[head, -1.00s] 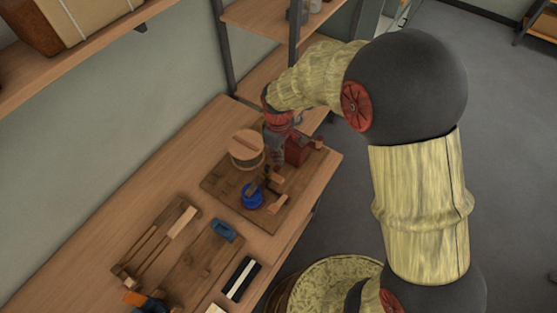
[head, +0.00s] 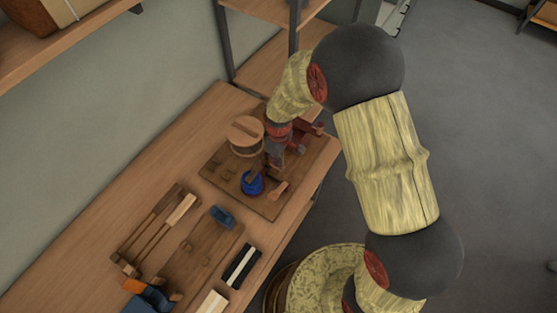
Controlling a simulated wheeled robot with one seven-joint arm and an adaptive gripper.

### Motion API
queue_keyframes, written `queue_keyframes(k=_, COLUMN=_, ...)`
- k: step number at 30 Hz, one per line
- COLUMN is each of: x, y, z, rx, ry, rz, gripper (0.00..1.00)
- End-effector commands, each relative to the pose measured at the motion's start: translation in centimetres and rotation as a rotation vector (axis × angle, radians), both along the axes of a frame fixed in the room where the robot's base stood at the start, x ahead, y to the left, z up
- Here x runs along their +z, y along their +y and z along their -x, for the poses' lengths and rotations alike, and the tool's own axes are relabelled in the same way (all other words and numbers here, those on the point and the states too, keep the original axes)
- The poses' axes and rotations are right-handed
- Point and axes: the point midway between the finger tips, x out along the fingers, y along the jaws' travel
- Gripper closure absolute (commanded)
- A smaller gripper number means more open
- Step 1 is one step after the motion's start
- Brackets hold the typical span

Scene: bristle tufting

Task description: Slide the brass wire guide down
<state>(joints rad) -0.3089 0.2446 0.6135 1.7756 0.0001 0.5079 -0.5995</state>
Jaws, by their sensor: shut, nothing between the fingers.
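My gripper (head: 272,160) is shut and points down over the far board (head: 214,170) on the workbench, just above and right of a blue round part (head: 252,183). A small brownish piece by the blue part could be the brass wire guide, but it is too small and too covered by my gripper to be sure. I cannot tell whether my fingers touch it.
A wooden spool (head: 245,133) stands left of my gripper and a red part (head: 301,138) stands to its right. A wooden handle (head: 279,190) is nearby. Nearer lie a slotted wooden tray (head: 150,225), a blue block (head: 222,216) and a black-and-white block (head: 242,265).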

Motion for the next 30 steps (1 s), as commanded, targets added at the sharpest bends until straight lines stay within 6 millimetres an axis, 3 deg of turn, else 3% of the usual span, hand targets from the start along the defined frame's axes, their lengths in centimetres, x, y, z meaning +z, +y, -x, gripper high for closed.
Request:
queue_keyframes(k=5, x=-0.1, y=0.0, z=0.0, rx=0.0, ry=0.0, rz=0.0, gripper=1.0)
queue_keyframes(k=14, x=-3.8, y=0.0, z=0.0, rx=0.0, ry=0.001, rz=0.001, gripper=1.0)
queue_keyframes(k=25, x=-3.5, y=0.0, z=0.1, rx=0.0, ry=0.001, rz=0.0, gripper=1.0)
queue_keyframes(k=30, x=-1.7, y=0.2, z=-0.3, rx=-0.001, ry=0.0, rz=0.0, gripper=1.0)
